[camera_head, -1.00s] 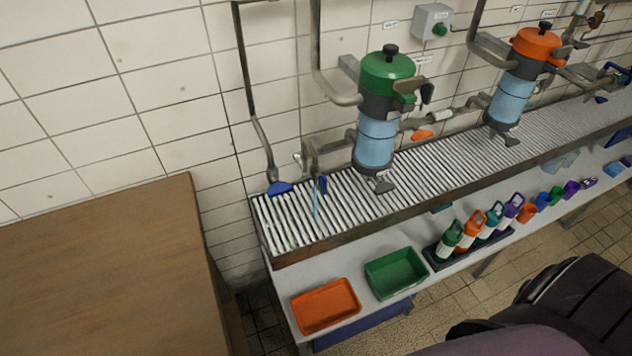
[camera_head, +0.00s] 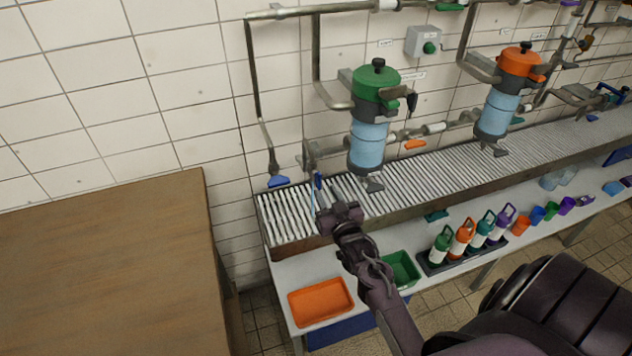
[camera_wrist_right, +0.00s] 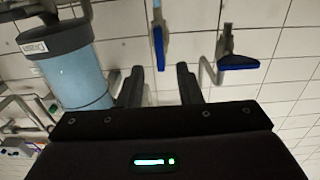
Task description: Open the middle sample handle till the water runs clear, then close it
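A narrow blue handle (camera_head: 318,181) stands upright at the pipe left of the green-topped filter. A thin light-blue strip runs below it; I cannot tell whether this is water. A second, flat blue handle (camera_head: 277,181) sits on the pipe end further left. The wrist view, seen upside down, shows the narrow handle (camera_wrist_right: 159,50) and the flat one (camera_wrist_right: 238,62). I cannot tell which counts as the middle sample handle. My right gripper (camera_head: 340,213) is over the drain's front edge; its fingers (camera_wrist_right: 160,85) are apart and empty, short of the narrow handle. My left gripper is out of view.
A green-topped filter (camera_head: 368,142) and an orange-topped filter (camera_head: 500,112) stand above the slatted drain (camera_head: 425,172). Orange (camera_head: 321,301) and green (camera_head: 402,268) trays and several bottles stand on the lower shelf. A wooden cabinet (camera_head: 100,265) is at left.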

